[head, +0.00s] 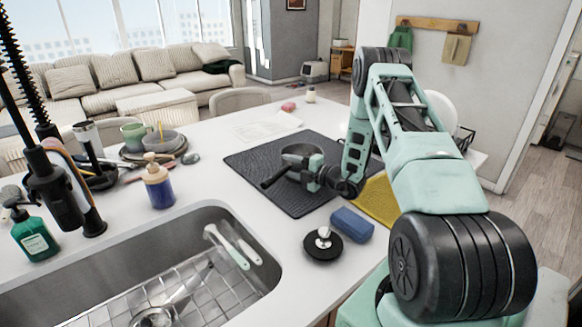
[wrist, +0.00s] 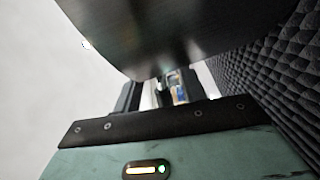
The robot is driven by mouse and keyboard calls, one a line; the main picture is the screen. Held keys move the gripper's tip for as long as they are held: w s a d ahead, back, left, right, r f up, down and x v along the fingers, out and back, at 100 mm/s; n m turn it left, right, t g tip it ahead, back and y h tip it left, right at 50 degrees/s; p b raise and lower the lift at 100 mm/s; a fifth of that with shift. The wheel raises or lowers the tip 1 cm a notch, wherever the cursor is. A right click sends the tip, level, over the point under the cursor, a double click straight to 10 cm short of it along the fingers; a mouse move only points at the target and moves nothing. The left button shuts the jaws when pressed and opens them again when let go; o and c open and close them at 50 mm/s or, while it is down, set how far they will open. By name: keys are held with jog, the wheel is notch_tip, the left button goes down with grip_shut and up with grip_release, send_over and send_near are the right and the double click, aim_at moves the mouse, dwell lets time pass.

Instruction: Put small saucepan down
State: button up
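The small saucepan (head: 300,149) is a grey metal pan with a dark handle pointing to the lower left. It is low at the black textured mat (head: 250,160) on the counter. I cannot tell whether its base touches the mat. My gripper (head: 305,177) is at the near side of the pan and appears shut on its handle, side-on. In the wrist view, the metal pan body (wrist: 170,30) fills the top, close to my gripper (wrist: 160,92). The pan hides most of the fingertips. The mat (wrist: 265,75) runs along the right.
A blue sponge (head: 351,225), a black sink stopper (head: 323,245) and a yellow cloth (head: 376,200) lie near the mat's front. The sink (head: 262,275) is at the lower left. A soap dispenser (head: 158,185) and stacked dishes (head: 165,145) stand left. The mat's left part is bare.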

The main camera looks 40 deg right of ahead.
jog(key=shift+r, duration=0.1)
jog(key=shift+s+d, duration=0.1)
jog(key=shift+s, duration=0.2)
jog(key=b+v, duration=0.3)
jog(key=v, duration=0.8)
jog(key=shift+s+b, duration=0.2)
jog(key=shift+b, duration=0.2)
jog(key=w+a+r+n+g+y, duration=0.1)
jog(key=a+r+n+g+y, duration=0.3)
jog(key=a+n, duration=0.6)
jog(key=a+r+n+g+y, duration=0.2)
jog(key=a+n+g+y, duration=0.35)
jog(key=a, duration=0.85)
jog(key=s+a+r+n+g+h, duration=0.2)
jog(key=s+a+n+g, duration=0.6)
jog(key=a+n, duration=0.45)
jog(key=s+a+n+h, duration=0.3)
jog(key=s+n, duration=0.2)
jog(key=n, duration=0.5)
jog(key=s+a+r+n+h, duration=0.1)
jog(key=s+a+n+h, duration=0.2)
jog(key=s+n, duration=0.3)
jog(key=s+a+r+n+h, duration=0.1)
jog(key=s+a+n+h, duration=0.2)
jog(key=n, duration=1.3)
jog(key=s+h, duration=0.2)
jog(key=s, duration=0.1)
